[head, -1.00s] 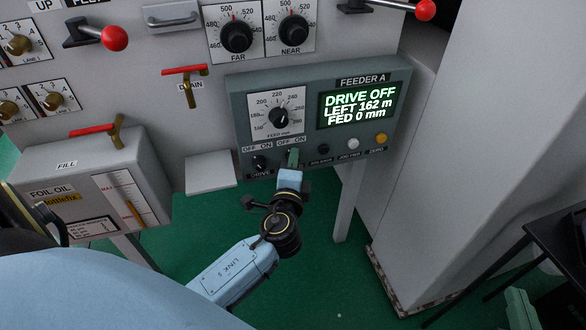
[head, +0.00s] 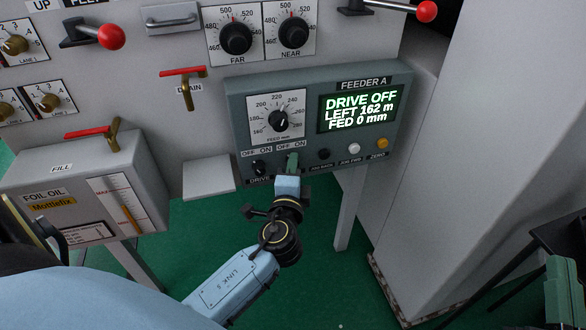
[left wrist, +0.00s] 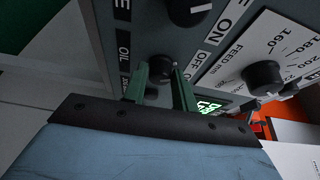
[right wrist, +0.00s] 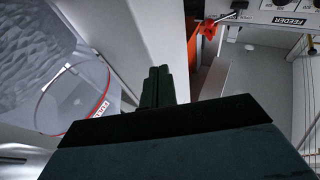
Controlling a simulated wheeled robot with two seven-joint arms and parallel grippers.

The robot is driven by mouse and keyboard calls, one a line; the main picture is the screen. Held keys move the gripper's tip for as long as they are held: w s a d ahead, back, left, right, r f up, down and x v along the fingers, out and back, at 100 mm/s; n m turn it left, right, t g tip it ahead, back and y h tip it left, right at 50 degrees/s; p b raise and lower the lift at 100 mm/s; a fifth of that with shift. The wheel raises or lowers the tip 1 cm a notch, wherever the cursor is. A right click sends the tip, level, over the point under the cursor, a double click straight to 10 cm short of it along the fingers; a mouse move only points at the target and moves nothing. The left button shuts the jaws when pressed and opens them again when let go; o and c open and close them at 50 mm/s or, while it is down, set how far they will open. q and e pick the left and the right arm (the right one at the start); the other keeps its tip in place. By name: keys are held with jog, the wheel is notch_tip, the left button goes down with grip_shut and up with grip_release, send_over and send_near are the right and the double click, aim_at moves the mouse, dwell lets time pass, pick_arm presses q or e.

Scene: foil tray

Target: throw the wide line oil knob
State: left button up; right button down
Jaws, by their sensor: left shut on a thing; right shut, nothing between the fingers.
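The oil knob (left wrist: 160,68) is the dark round knob beside the "OIL" label in the left wrist view, on the grey Feeder A panel (head: 318,80). My left gripper (left wrist: 162,88) has its green fingers on both sides of this knob and is shut on it. In the head view my left gripper (head: 292,162) reaches the panel's lower edge and hides the knob, so its pointer direction cannot be told. The drive knob (head: 259,167) is just to its left. My right gripper (right wrist: 158,88) is shut and empty, away from the panel.
The screen (head: 360,108) reads DRIVE OFF, LEFT 162 m, FED 0 mm. The feed dial (head: 279,119) is above my left gripper; black, white and orange buttons (head: 354,148) are to its right. The foil oil tank (head: 85,185) stands at the left.

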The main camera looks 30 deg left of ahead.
pick_arm(q)
jog(key=o, duration=1)
jog(key=shift+c, duration=0.2)
jog(key=p+v, duration=0.1)
jog(key=v, duration=1.2)
jog(key=shift+s, duration=0.15)
pick_arm(e)
jog(key=f+g, duration=0.1)
jog(key=f+g+h, duration=0.1)
jog(key=f, duration=0.1)
jog(key=f+g, duration=0.1)
jog(key=f, duration=0.1)
jog(key=shift+w+d+f, duration=0.1)
jog(key=shift+w+d, duration=0.3)
pick_arm(q)
jog(key=shift+d, duration=0.1)
